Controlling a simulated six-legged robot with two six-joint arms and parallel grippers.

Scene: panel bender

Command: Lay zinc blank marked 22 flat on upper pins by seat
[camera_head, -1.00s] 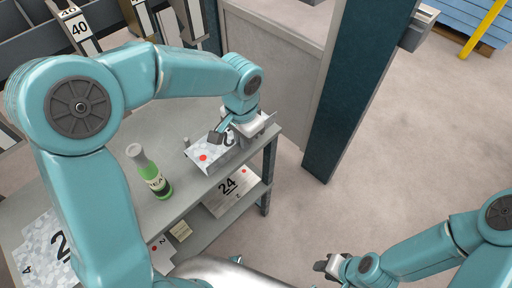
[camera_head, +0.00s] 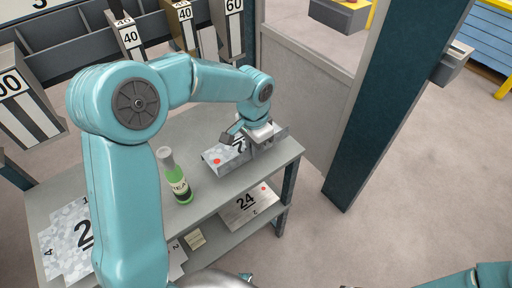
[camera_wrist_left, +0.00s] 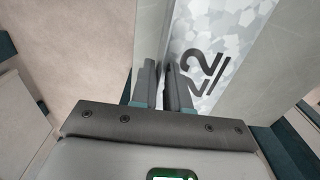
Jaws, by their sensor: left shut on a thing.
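The zinc blank marked 22 (camera_head: 213,158) is a spangled grey sheet part with a red dot, near the right end of the table top in the head view. In the left wrist view its number 22 (camera_wrist_left: 212,72) shows just beyond my fingers. My left gripper (camera_head: 246,139) is shut on the blank's edge; in the wrist view the fingers (camera_wrist_left: 161,85) are close together beside the 22. I cannot tell whether the blank touches the table. The upper pins and the seat cannot be made out. My right gripper is out of the picture; only its arm shows at bottom right.
A green bottle (camera_head: 180,187) stands on the table (camera_head: 212,188) left of the blank. A plate marked 24 (camera_head: 238,210) lies on the lower shelf. Another spangled blank (camera_head: 66,238) lies at the table's left end. A dark teal post (camera_head: 385,100) stands to the right. Numbered tooling stands behind.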

